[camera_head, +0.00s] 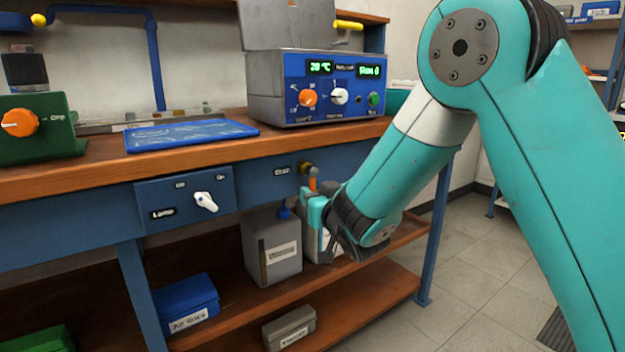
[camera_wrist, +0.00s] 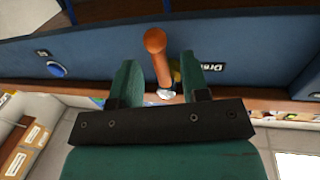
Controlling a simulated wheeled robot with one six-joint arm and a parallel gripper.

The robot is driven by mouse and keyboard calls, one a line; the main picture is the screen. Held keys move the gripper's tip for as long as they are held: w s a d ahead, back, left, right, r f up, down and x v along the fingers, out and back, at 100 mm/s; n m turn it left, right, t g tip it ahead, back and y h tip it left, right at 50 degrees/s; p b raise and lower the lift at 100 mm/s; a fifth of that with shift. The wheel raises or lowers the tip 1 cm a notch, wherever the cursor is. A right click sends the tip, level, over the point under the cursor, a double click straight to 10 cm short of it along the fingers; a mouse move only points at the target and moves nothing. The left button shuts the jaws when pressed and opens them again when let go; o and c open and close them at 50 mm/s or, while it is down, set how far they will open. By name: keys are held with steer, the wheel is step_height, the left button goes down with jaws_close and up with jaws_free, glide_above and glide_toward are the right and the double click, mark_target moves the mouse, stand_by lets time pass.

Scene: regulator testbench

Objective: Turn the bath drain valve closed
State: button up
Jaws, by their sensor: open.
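The bath drain valve shows in the head view as a small brass fitting (camera_head: 306,168) on the blue bench front, right of its label, with an orange handle (camera_head: 312,184) hanging below it. My gripper (camera_head: 313,205) is just under and in front of it, partly covering the handle's lower end. In the wrist view the orange handle (camera_wrist: 157,52) stands between the two green fingers, with its rounded end beyond the fingertips. My gripper (camera_wrist: 157,72) is open there, with a gap on the left side of the handle. Whether the right finger touches it I cannot tell.
A white lamp knob (camera_head: 206,202) is on the front panel to the left. The bath unit (camera_head: 320,88) stands on the bench above. A grey canister (camera_head: 272,247) and a blue box (camera_head: 187,304) are on the lower shelf. The floor at right is clear.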

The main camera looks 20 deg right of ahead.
steer(key=shift+w+a, duration=0.15)
steer(key=shift+w, duration=1.05)
jaws_close()
